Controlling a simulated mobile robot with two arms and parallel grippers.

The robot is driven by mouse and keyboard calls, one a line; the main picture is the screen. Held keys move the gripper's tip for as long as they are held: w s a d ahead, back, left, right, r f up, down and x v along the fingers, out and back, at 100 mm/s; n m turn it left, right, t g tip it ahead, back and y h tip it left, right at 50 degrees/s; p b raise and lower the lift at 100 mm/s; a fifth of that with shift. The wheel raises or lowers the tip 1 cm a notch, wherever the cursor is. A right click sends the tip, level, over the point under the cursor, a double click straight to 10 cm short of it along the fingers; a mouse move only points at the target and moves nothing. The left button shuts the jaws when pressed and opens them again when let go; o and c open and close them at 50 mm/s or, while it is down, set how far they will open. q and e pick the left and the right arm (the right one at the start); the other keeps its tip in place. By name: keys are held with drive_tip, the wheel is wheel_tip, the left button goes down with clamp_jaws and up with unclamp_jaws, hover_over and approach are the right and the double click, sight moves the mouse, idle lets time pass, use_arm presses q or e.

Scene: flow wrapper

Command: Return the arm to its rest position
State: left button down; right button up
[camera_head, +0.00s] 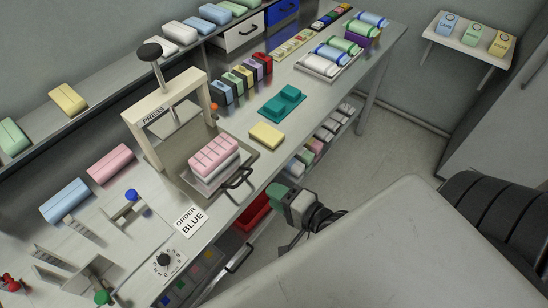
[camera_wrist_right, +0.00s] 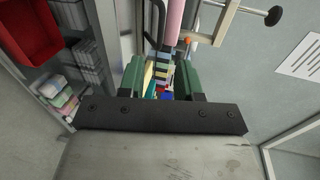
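My right gripper (camera_head: 287,198) is beside the front edge of the workbench (camera_head: 240,200), in free space and touching nothing that I can see. In the right wrist view its two green fingers (camera_wrist_right: 160,75) stand apart with a clear gap between them, and nothing is held. Bench objects show behind that gap. My left gripper is not in the head view.
The press (camera_head: 165,112) stands on the bench near a tray handle (camera_head: 238,178) and pink-and-white blocks (camera_head: 213,157). A red bin (camera_head: 252,212) is below the bench edge. A wall shelf (camera_head: 468,48) is at right. The floor (camera_head: 400,140) beyond my gripper is clear.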

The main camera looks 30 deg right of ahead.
drive_tip(key=s+d+f+n+g+h, duration=0.1)
drive_tip(key=s+f+n+g, duration=0.15)
drive_tip(key=f, duration=0.75)
drive_tip(key=s+d+f+n+g+h, duration=0.2)
drive_tip(key=s+f+n, duration=0.1)
drive_tip(key=f, duration=0.6)
drive_tip(key=s+d+f+n+g+h, duration=0.1)
drive_tip(key=s+f+n+g, duration=0.15)
drive_tip(key=f, duration=0.75)
drive_tip(key=s+f+n+g, duration=0.3)
drive_tip(key=s+f, duration=0.3)
drive_tip(key=s, duration=0.4)
drive_tip(key=s+a+f+n+g+h, duration=0.1)
drive_tip(key=s+f+n+g, duration=0.2)
drive_tip(key=s, duration=0.7)
wheel_tip(320, 180, down, 4)
drive_tip(key=n, duration=0.2)
drive_tip(key=shift+n+g, duration=0.3)
drive_tip(key=shift+f, duration=0.1)
